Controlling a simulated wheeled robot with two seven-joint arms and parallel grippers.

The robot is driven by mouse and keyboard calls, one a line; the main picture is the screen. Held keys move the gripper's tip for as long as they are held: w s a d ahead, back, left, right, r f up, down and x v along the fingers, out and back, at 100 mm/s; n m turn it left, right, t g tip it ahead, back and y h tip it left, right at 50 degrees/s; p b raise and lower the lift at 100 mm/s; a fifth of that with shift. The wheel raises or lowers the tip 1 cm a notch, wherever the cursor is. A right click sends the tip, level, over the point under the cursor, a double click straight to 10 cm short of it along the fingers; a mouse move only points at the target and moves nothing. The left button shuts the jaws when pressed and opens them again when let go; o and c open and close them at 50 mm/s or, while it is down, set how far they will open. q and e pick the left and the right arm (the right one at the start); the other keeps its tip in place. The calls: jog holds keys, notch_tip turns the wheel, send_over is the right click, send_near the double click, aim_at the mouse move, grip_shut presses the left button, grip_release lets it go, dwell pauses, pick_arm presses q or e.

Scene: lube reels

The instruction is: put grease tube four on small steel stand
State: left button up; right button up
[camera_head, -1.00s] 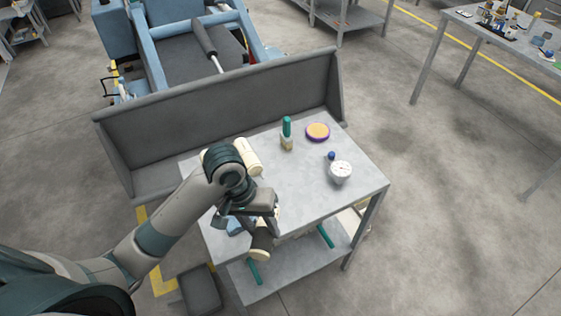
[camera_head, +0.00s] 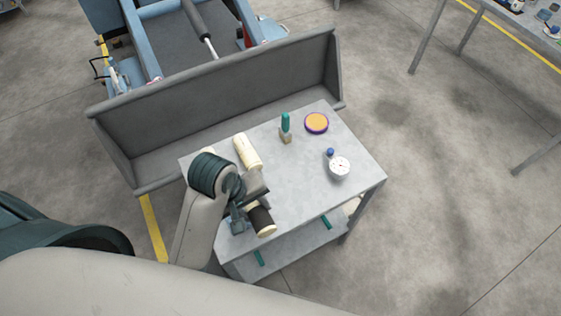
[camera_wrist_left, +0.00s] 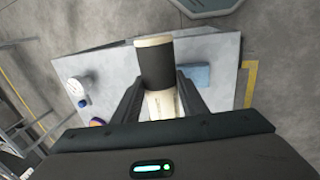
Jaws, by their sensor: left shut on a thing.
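My left gripper (camera_head: 251,205) is shut on a cream grease tube with a wide black band (camera_head: 261,219). The tube also shows between the fingers in the left wrist view (camera_wrist_left: 155,66), with part of it hidden by the gripper. I cannot read a number on it. The tube is at the near left part of a small grey steel table (camera_head: 300,190), which may be the small steel stand. I cannot tell whether the tube touches its top. A second cream tube (camera_head: 247,152) lies on the table behind the gripper. My right gripper is not in view.
On the tabletop are a green-capped bottle (camera_head: 285,128), an orange disc with purple rim (camera_head: 317,122), a blue ball (camera_head: 330,152) and a white dial gauge (camera_head: 340,168). A blue block (camera_wrist_left: 196,75) lies beside the tube. A grey panel (camera_head: 220,95) stands behind.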

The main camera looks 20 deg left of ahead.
pick_arm(q)
jog(key=shift+s+a, duration=0.1)
jog(key=shift+a, duration=0.05)
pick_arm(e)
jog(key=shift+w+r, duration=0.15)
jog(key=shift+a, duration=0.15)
